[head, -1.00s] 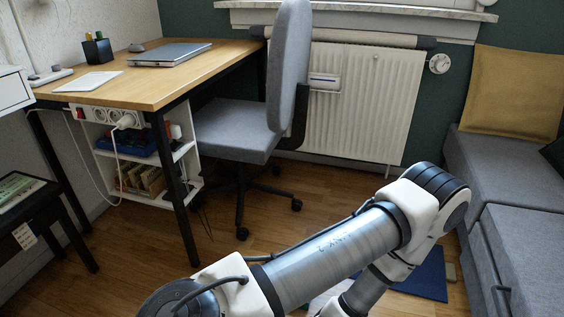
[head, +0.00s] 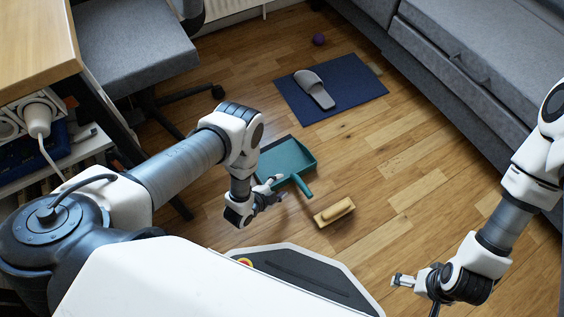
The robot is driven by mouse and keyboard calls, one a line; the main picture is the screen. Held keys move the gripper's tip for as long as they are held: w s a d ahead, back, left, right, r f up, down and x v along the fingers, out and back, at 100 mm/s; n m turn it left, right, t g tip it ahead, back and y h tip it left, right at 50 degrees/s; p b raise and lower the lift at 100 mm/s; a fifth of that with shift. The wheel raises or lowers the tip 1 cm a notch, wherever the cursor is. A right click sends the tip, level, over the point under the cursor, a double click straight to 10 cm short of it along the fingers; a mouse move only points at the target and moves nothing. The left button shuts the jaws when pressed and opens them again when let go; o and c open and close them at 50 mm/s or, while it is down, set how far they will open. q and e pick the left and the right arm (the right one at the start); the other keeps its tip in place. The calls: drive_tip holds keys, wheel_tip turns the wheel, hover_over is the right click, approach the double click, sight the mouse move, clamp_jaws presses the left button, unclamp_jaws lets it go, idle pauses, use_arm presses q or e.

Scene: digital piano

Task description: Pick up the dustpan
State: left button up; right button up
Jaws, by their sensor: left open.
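The teal dustpan (head: 288,156) lies on the wooden floor in the head view, left of centre. Its short handle (head: 303,187) points toward the lower right. My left gripper (head: 281,188) is open and empty, just left of the handle and over the near edge of the pan. Whether it touches the dustpan cannot be told. My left wrist stands at the pan's left side and covers some of it. My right gripper (head: 408,282) is at the lower right, away from the dustpan; its finger opening is unclear.
A wooden brush (head: 334,212) lies near the handle. A blue mat (head: 350,92) with a grey slipper (head: 315,88) and a purple ball (head: 319,39) are farther back. The desk and grey chair (head: 135,45) stand left, a grey sofa right. Floor right of the dustpan is clear.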

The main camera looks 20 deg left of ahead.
sight(292, 178)
use_arm(q)
drive_tip(key=b+x, duration=0.4)
drive_tip(key=x, duration=0.3)
drive_tip(key=shift+d, duration=0.1)
drive_tip(key=shift+w+d+f+b, duration=0.1)
drive_tip(key=shift+w+b, duration=0.25)
clamp_jaws()
